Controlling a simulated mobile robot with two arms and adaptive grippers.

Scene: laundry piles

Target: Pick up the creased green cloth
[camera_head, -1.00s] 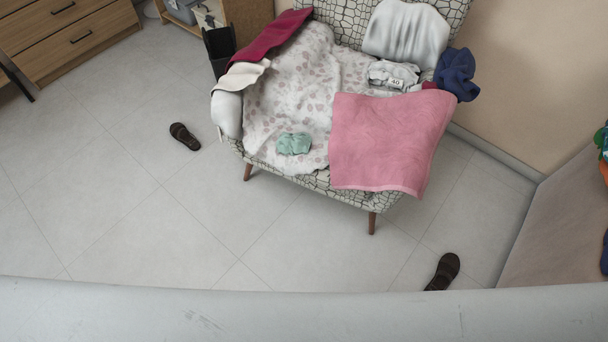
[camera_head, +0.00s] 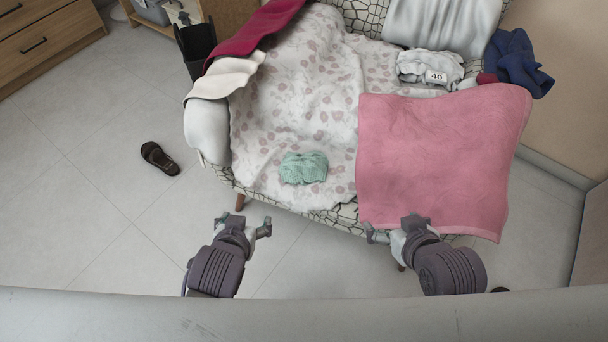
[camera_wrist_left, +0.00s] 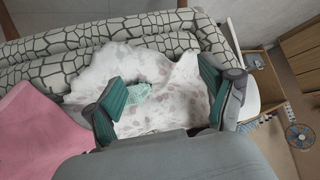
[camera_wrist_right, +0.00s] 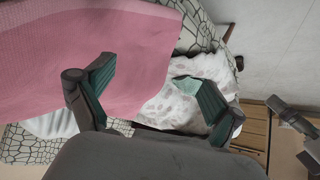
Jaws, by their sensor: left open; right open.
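The creased green cloth (camera_head: 304,168) lies bunched on the front part of the sofa seat, on a white sheet with pink spots (camera_head: 290,110). My left gripper (camera_head: 243,222) is open and empty in front of the sofa, below and left of the cloth. My right gripper (camera_head: 392,233) is open and empty near the sofa's front edge, below and right of the cloth. In the left wrist view the cloth (camera_wrist_left: 136,95) shows between the open fingers, partly hidden by one. In the right wrist view the cloth (camera_wrist_right: 186,86) shows beside the right-hand finger, partly covered by it.
A pink towel (camera_head: 430,160) covers the sofa's right side and hangs over its front. A crimson cloth (camera_head: 247,35), a cream cloth (camera_head: 225,75), a grey bundle (camera_head: 425,68) and a blue cloth (camera_head: 517,62) lie around it. A dark shoe (camera_head: 159,158) is on the floor at left.

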